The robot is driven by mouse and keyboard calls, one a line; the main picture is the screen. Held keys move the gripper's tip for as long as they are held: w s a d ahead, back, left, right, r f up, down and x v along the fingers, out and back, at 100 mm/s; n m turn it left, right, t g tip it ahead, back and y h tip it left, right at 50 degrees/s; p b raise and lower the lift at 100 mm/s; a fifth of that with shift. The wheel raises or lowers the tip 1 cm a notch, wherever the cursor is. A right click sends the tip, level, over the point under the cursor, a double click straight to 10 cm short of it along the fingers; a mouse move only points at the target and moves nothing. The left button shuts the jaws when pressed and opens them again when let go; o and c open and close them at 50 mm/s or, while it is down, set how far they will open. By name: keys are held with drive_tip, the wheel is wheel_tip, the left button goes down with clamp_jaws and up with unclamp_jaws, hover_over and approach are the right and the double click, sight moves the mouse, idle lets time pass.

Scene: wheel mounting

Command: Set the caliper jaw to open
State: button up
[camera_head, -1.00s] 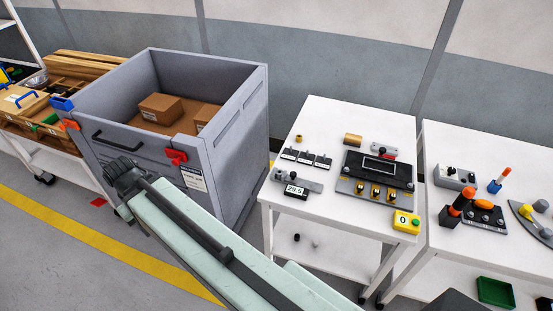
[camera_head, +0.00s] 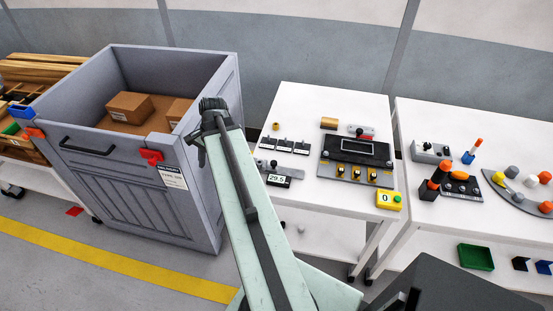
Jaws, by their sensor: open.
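The caliper is a grey tool (camera_head: 296,176) at the left front of the middle white table, with a display (camera_head: 278,180) that reads 29.5. A dark knob (camera_head: 273,163) stands on it. Its jaw is too small to make out clearly. My gripper (camera_head: 208,112) is the dark end of my pale green arm. It is to the left of the caliper in the picture, in front of the grey crate's right side, apart from the caliper. It looks empty; its fingers are hard to make out.
The big grey crate (camera_head: 205,190) with cardboard boxes stands left of the table (camera_head: 300,105). Another white table (camera_head: 440,112) stands further right.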

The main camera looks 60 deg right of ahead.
drive_tip(key=s+d+m+t, duration=0.1)
drive_tip(key=s+d+m, duration=0.75)
drive_tip(key=d, duration=0.35)
drive_tip(key=m+t, duration=0.2)
drive_tip(key=m, duration=0.4)
approach(274, 162)
drive_tip(key=shift+h, duration=0.3)
drive_tip(key=b+x, duration=0.7)
drive_tip(key=x, duration=0.1)
drive_tip(key=shift+a, duration=0.25)
drive_tip(key=shift+w+r, duration=0.1)
clamp_jaws()
